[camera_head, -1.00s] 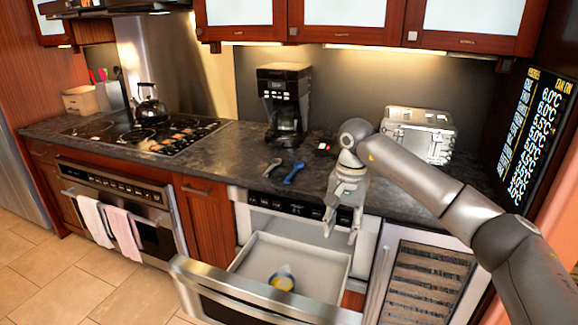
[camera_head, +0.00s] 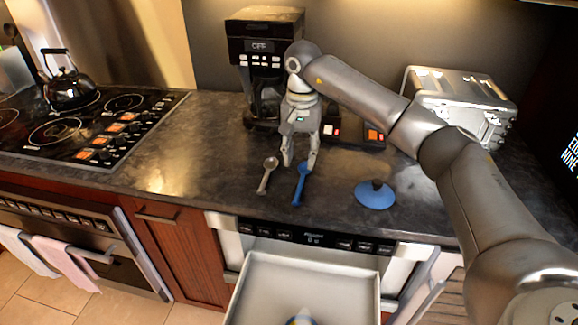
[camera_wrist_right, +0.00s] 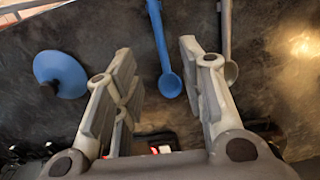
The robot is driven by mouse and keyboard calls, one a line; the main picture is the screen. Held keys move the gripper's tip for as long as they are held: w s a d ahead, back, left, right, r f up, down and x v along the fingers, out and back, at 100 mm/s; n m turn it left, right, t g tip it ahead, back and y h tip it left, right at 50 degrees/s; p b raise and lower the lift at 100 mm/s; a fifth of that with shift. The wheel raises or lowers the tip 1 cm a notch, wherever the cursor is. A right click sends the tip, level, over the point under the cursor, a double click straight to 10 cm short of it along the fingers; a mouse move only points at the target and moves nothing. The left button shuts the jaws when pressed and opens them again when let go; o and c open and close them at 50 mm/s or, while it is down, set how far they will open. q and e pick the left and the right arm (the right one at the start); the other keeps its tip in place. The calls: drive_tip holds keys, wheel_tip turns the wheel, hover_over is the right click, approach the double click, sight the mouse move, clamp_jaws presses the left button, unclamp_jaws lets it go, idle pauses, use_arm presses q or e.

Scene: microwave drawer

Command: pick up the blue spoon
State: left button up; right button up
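The blue spoon (camera_head: 299,186) lies on the dark countertop in the head view, its bowl toward the back and its handle toward the front edge. My right gripper (camera_head: 300,166) points down at the spoon's bowl end, close above the counter. In the right wrist view the right gripper (camera_wrist_right: 157,58) is open, and the blue spoon (camera_wrist_right: 163,50) shows between its fingers, nearer the right finger. I cannot tell the exact height gap, but nothing is gripped. My left gripper is not in view.
A grey spoon (camera_head: 267,176) lies just left of the blue one. A blue lid (camera_head: 375,195) lies to the right. A coffee maker (camera_head: 262,60) stands behind, and a metal toaster (camera_head: 460,105) at back right. The open drawer (camera_head: 300,280) is below the counter.

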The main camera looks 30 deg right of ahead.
drive_tip(key=p, duration=0.1)
hover_over(299, 189)
drive_tip(key=f, duration=0.4)
drive_tip(key=shift+s+d, duration=0.15)
drive_tip(key=shift+s, duration=0.2)
drive_tip(key=shift+w+f, duration=0.1)
drive_tip(key=shift+f, duration=0.25)
drive_tip(key=shift+w+f, duration=0.1)
drive_tip(key=shift+f, duration=0.25)
drive_tip(key=f+p, duration=0.2)
drive_tip(key=f, duration=0.2)
drive_tip(key=shift+a+f, duration=0.1)
drive_tip(key=shift+a, duration=0.1)
drive_tip(key=shift+w+f, duration=0.15)
drive_tip(key=shift+f, duration=0.1)
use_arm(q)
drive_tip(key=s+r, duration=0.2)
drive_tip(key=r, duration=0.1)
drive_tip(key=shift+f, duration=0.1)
use_arm(e)
drive_tip(key=shift+f, duration=0.15)
clamp_jaws()
